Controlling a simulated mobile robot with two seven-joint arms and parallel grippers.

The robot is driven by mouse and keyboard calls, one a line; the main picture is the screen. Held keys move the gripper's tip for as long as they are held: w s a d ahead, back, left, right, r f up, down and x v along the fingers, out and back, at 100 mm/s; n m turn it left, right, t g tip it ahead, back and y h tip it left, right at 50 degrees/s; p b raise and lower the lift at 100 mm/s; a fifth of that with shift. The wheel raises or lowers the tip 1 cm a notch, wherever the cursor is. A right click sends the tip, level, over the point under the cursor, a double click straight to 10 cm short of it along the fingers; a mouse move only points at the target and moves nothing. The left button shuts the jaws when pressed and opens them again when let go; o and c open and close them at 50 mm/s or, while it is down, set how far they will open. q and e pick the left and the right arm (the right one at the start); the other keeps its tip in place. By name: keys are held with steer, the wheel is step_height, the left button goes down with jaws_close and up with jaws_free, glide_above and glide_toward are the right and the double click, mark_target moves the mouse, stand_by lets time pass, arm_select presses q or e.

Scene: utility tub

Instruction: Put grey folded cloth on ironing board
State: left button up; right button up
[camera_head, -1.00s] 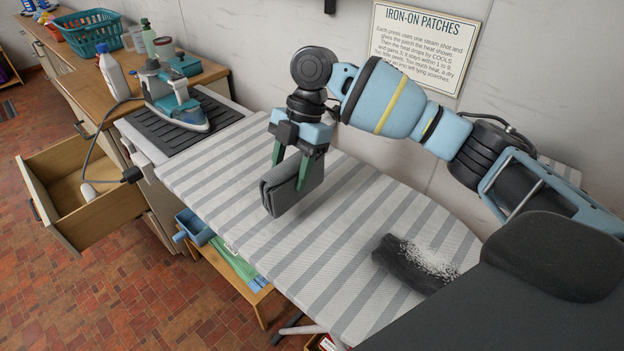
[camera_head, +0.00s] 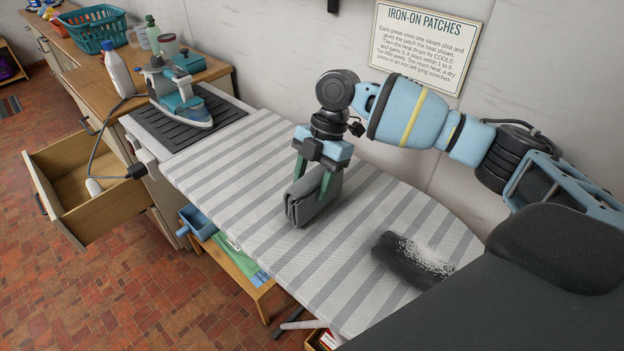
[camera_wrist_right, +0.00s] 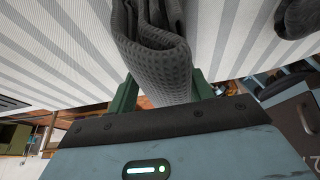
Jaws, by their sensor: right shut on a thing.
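The grey folded cloth (camera_head: 312,203) is upright between the green fingers of my right gripper (camera_head: 312,182) in the head view. Its lower edge is at or very near the striped top of the ironing board (camera_head: 225,177); I cannot tell whether it touches. The right gripper is shut on the cloth. In the right wrist view the cloth (camera_wrist_right: 155,70) shows its folded, textured layers between the fingers, with the striped board behind it. My left gripper is not in view.
A dark rolled cloth with white flakes (camera_head: 412,262) lies on the board's near right part. A steam iron (camera_head: 180,95) stands on a black ribbed rest (camera_head: 205,122) at the far left end. An open drawer (camera_head: 85,190) juts out at left. The board's middle left is clear.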

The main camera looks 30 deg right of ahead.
steer(key=shift+f, duration=0.1)
steer(key=o, duration=1)
steer(key=shift+c, duration=0.2)
steer(key=v, duration=1.2)
